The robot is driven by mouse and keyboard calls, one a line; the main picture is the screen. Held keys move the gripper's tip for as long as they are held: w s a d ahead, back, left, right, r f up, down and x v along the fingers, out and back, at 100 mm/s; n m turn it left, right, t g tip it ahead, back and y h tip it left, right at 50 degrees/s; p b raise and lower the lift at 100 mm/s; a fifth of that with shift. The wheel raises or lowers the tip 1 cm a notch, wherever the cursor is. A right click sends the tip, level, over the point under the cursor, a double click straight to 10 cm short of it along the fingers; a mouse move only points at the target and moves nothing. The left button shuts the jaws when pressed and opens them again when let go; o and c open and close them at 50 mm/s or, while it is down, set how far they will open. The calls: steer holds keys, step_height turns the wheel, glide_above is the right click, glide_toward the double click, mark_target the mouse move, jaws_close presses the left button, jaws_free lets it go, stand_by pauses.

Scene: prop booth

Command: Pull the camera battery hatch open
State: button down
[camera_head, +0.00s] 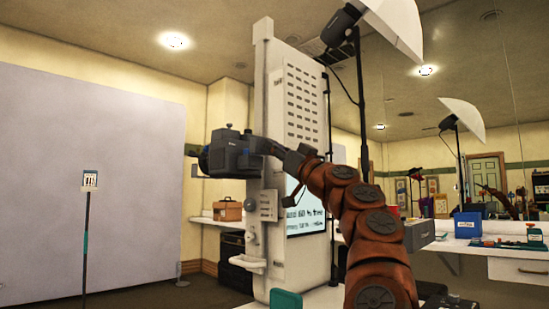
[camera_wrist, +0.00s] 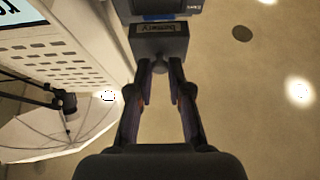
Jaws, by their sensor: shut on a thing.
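The dark camera (camera_head: 228,156) is mounted on the white booth panel, left of my arm in the head view. In the wrist view part of its body (camera_wrist: 160,6) shows at the top edge. Below it is the dark battery hatch (camera_wrist: 160,42), with lettering on its face that appears upside down. A blue strip shows between hatch and body; I cannot tell how far the hatch stands out. My gripper (camera_wrist: 158,68) is shut on the small knob at the hatch's face, one finger on each side. In the head view my gripper (camera_head: 272,147) reaches the camera's right side.
The tall white panel (camera_head: 297,105) stands close behind the camera and my wrist. A light stand with a white umbrella (camera_head: 395,25) rises behind my arm. A counter with a blue box (camera_head: 467,224) is at the right. Open room lies left of the camera.

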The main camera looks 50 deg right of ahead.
steer(key=shift+t+b, duration=0.3)
steer(key=shift+b, duration=0.05)
stand_by(0.3)
steer(key=c, duration=1.1)
jaws_free()
steer(key=shift+f, duration=0.1)
steer(key=shift+o, duration=0.2)
steer(key=shift+s, duration=0.1)
steer(key=v, duration=0.7)
steer(key=shift+s, duration=0.15)
steer(key=shift+a, duration=0.15)
